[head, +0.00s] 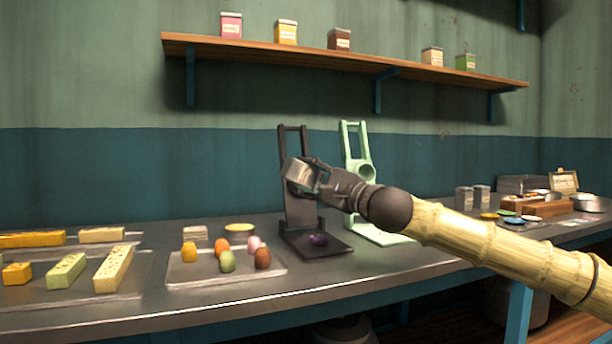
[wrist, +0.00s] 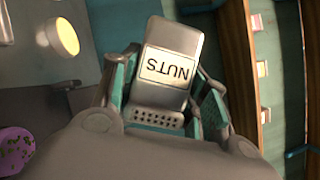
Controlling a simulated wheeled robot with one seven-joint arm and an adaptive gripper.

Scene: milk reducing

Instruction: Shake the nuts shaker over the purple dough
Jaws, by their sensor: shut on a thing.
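My gripper (head: 318,180) is shut on the nuts shaker (head: 299,173), a metal tin. In the wrist view the shaker (wrist: 169,65) shows its label reading NUTS upside down, with a perforated end toward my wrist. It is held between the two fingers (wrist: 163,95). In the head view the shaker is tilted in front of the dark press stand.
A dark press stand (head: 297,215) and a pale green one (head: 356,165) stand side by side. A shelf (head: 340,62) with tins hangs above.

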